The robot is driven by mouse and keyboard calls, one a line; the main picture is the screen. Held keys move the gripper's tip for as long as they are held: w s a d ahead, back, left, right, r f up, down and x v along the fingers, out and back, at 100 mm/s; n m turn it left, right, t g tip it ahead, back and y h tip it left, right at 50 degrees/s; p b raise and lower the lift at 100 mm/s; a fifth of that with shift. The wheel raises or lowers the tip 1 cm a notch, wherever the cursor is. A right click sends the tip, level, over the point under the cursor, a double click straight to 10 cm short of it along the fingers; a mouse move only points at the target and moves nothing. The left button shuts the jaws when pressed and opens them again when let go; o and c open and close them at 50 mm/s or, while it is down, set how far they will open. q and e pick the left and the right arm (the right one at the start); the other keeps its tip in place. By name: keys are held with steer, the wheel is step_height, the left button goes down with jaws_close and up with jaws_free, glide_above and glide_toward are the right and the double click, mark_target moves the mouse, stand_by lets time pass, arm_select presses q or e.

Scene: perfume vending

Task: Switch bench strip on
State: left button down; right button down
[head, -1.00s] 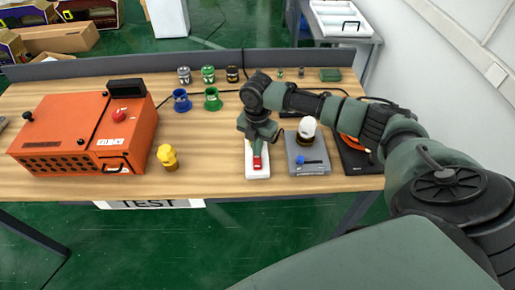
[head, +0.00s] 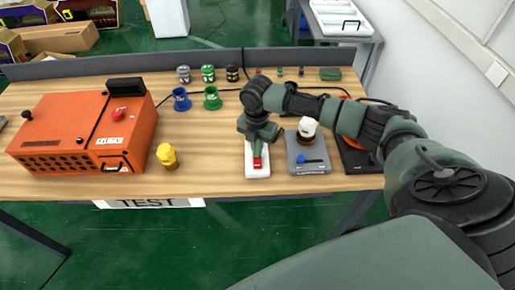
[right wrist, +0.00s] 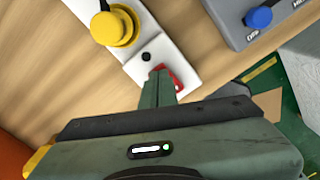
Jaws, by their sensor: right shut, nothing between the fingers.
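The bench strip (head: 257,173) is a white power strip lying on the wooden bench, left of the grey box. Its red rocker switch (head: 257,162) is at the near end, and the switch also shows in the right wrist view (right wrist: 177,82), partly hidden by my fingers. My right gripper (head: 257,150) is shut and empty, pointing down with its fingertips (right wrist: 160,73) at the switch. I cannot tell whether they touch it or which way the rocker is tipped. A yellow plug (right wrist: 115,27) sits in the strip. My left gripper is not in view.
An orange machine (head: 85,135) and a yellow cap-like object (head: 167,157) are at left. Blue and green holders and small bottles stand behind. The bench between is clear.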

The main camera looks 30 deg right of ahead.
steer(key=shift+s+f, duration=0.1)
steer(key=shift+f, duration=0.4)
stand_by(0.3)
steer(key=shift+r+p, duration=0.85)
steer(key=shift+r, duration=0.05)
step_height(320, 180, up, 5)
steer(key=p, duration=0.5)
steer(key=shift+r, duration=0.15)
steer(key=shift+a, duration=0.1)
